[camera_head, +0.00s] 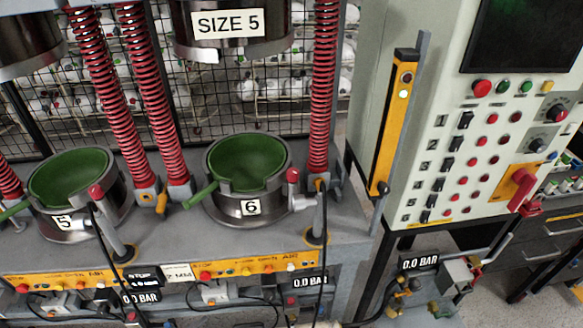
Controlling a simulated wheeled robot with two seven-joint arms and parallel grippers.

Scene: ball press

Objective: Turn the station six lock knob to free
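Station six is the round steel mold marked 6 (251,207), with a green bowl-like inside (247,160) and a green handle sticking out to its left. A red-topped knob (293,175) stands upright at its right edge, above a small pale grey fitting (303,203). On the control panel (400,150) at the right, a column of black switches stands beside row numbers; the lowest black switch (424,216) is small. I cannot tell which of these is the lock knob, or its setting. Neither of my grippers is in view.
The mold marked 5 (62,222) stands at the left. Red springs (322,90) and an upper part marked SIZE 5 (228,23) rise behind and above. Thin black upright lines cross in front of the bench. A yellow upright bar (396,130) stands left of the panel.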

